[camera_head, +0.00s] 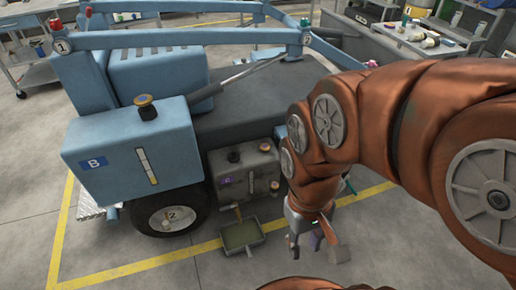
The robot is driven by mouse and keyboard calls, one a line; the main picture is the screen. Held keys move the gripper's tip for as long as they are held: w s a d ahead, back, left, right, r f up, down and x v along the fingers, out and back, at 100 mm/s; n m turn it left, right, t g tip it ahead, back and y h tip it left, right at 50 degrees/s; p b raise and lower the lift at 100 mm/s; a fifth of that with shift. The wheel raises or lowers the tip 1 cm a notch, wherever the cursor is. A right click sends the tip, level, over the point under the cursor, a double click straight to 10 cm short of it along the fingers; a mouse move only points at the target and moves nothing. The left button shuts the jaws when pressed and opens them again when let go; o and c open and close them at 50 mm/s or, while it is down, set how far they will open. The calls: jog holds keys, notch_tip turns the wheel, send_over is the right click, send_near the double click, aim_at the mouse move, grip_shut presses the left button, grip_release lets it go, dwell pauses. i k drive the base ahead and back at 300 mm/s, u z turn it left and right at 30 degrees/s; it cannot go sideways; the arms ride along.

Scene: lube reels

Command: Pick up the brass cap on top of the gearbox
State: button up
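The gearbox looks to be the grey box (228,180) with a small purple label, low on the side of the blue machine. A small brass cap (265,146) sits on its top right. A second brass-coloured round piece (274,185) shows lower on its right side, and a black fitting (233,157) stands on its top left. My gripper (316,250) points down, to the right of and lower in the picture than the gearbox, apart from the cap. Its fingers are spread. A small purple patch shows between them; I cannot tell what it is.
A blue tank (115,160) marked B carries another brass-topped cap (145,100). A drip tray (242,235) lies on the floor below the gearbox. A cluttered workbench (405,42) stands behind.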

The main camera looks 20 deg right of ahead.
aim_at(263, 147)
jog(key=u, duration=0.5)
jog(key=k, duration=1.25)
jog(key=z, duration=0.1)
jog(key=i, duration=0.6)
jog(key=z, duration=0.8)
jog(key=i, duration=0.8)
jog(key=u, duration=0.65)
jog(key=i, duration=0.7)
jog(key=u, duration=0.65)
